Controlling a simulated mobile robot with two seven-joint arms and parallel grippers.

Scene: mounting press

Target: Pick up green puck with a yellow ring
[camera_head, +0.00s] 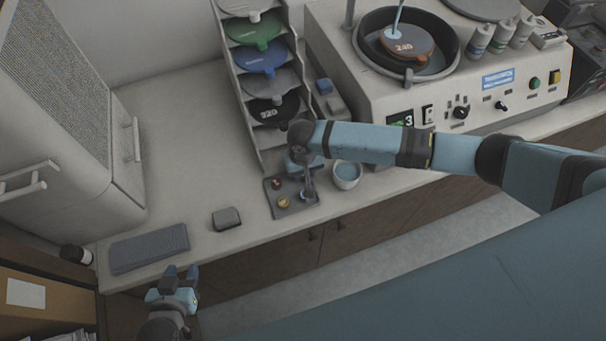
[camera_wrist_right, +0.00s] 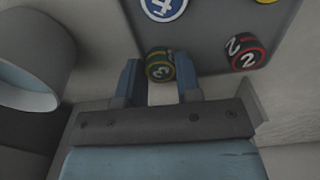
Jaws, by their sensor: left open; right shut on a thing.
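The green puck with a yellow ring (camera_wrist_right: 160,65) sits between the two fingers of my right gripper (camera_wrist_right: 160,80) in the right wrist view. The gripper is shut on it. I cannot tell whether the puck is clear of the grey tray (camera_head: 273,208). A red-ringed puck (camera_wrist_right: 245,53), a blue puck (camera_wrist_right: 163,7) and part of a yellow one (camera_wrist_right: 267,1) are on the tray. In the head view my right gripper (camera_head: 308,188) is over the tray's right side and hides the held puck. My left gripper (camera_head: 181,271) is open and empty, at the counter's front edge.
A white bowl (camera_head: 347,174) stands right of the tray. A rack of coloured discs (camera_head: 262,57) is behind it, and the polishing machine (camera_head: 470,85) is at the right. A small grey block (camera_head: 226,218) and a ribbed mat (camera_head: 150,248) lie left. The counter between is clear.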

